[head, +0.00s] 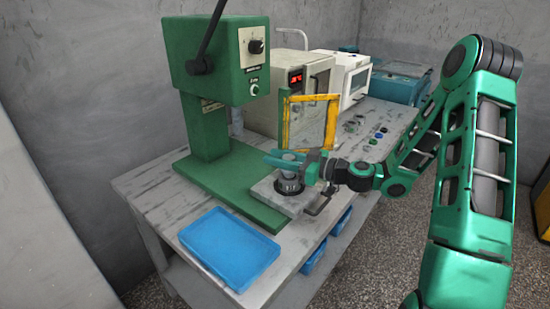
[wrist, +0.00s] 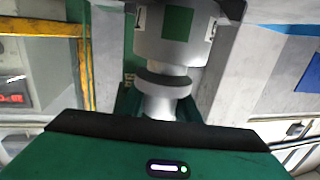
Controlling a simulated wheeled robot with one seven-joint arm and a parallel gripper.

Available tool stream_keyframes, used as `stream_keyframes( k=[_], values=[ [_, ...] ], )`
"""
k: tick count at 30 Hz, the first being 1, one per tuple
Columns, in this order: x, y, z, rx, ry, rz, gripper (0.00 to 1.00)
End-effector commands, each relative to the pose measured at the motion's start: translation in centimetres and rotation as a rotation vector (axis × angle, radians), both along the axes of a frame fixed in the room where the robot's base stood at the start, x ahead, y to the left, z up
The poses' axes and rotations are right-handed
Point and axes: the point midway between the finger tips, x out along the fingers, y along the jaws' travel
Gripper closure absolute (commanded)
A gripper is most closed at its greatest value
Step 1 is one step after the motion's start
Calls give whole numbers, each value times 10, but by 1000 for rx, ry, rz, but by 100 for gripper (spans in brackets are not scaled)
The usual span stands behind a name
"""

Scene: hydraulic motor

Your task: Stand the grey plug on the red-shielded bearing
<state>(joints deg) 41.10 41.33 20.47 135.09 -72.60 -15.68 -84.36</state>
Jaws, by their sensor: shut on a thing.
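My gripper (head: 287,160) is shut on a grey round piece, which I take to be the grey plug (head: 290,156). It is held over a dark round part (head: 290,183) on a grey block (head: 266,199) at the press. I cannot tell whether the held piece touches the part below. In the wrist view, a grey stepped cylinder (wrist: 165,101) shows in front of the gripper's green body, with a wider grey body bearing a green square beyond it. I cannot make out a red shield in either view.
A green press (head: 210,140) stands left of my gripper, its base running under the block. A blue tray (head: 229,246) lies at the bench's front. A yellow-framed panel (head: 310,121) stands just behind my gripper. Small parts (head: 376,136) and white machines (head: 300,85) are farther back.

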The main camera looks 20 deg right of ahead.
Motion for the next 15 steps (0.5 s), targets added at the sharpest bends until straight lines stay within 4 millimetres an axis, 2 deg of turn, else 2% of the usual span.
stream_keyframes(
  k=[3, 4, 6, 15],
  values=[
    [0, 0, -2, 1, -1, 0, 100],
    [0, 0, -3, -1, -1, 0, 69],
    [0, 0, -3, -1, -1, 0, 53],
    [0, 0, -2, -1, -1, 0, 53]
  ],
)
